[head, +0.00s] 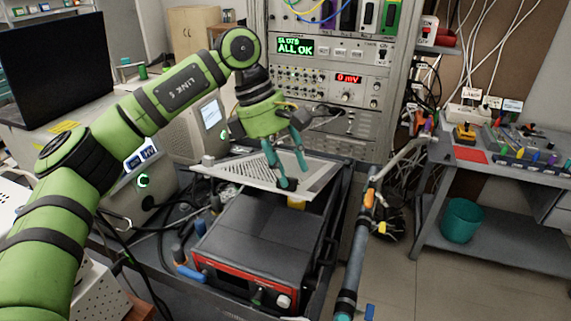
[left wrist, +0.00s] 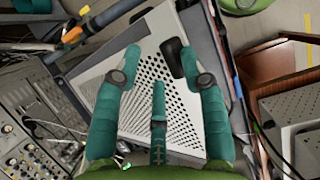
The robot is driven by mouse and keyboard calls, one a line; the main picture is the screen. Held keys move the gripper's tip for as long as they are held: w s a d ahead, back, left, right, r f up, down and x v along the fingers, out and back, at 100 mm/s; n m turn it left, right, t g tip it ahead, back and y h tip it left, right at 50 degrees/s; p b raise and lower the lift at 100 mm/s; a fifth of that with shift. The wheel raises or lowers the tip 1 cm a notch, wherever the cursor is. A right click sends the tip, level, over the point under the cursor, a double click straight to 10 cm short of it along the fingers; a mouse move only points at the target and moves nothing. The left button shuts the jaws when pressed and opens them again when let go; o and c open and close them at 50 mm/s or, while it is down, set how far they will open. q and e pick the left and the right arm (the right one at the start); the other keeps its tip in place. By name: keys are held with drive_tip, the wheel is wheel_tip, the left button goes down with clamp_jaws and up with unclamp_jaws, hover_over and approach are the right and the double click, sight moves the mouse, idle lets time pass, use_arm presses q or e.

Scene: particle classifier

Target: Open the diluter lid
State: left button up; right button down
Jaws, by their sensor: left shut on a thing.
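A light grey perforated panel, which looks like the diluter lid (head: 321,178), lies behind a black box with a red front frame (head: 253,251). It sits at a slant in the head view, and I cannot tell how far it is raised. It fills the middle of the left wrist view (left wrist: 135,69). A black handle (left wrist: 172,56) stands on it. My left gripper (head: 286,174) points down at the lid, its teal fingers around the black handle and closed on it. The exact contact is hard to see. My right gripper is not in view.
An instrument rack (head: 330,70) stands close behind the lid. A grey pole with orange parts (head: 362,225) runs along the right side. A workbench with tools (head: 500,165) and a teal bin (head: 461,220) are farther right. Cables lie at the left.

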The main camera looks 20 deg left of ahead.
use_arm(q)
drive_tip(key=shift+w+a+r+p, duration=0.15)
drive_tip(key=shift+w+r+p, duration=0.2)
drive_tip(key=shift+r+p, duration=0.35)
drive_tip(key=shift+w+a+r+p, duration=0.1)
drive_tip(key=shift+w+r+p, duration=0.25)
drive_tip(key=shift+r+p, duration=0.3)
drive_tip(key=r+p, duration=0.1)
drive_tip(key=p, duration=0.1)
drive_tip(key=w+a+r+p, duration=0.2)
drive_tip(key=r+p, duration=0.1)
drive_tip(key=shift+w+a+p, duration=0.2)
drive_tip(key=shift+w+p, duration=0.05)
drive_tip(key=shift+p, duration=0.05)
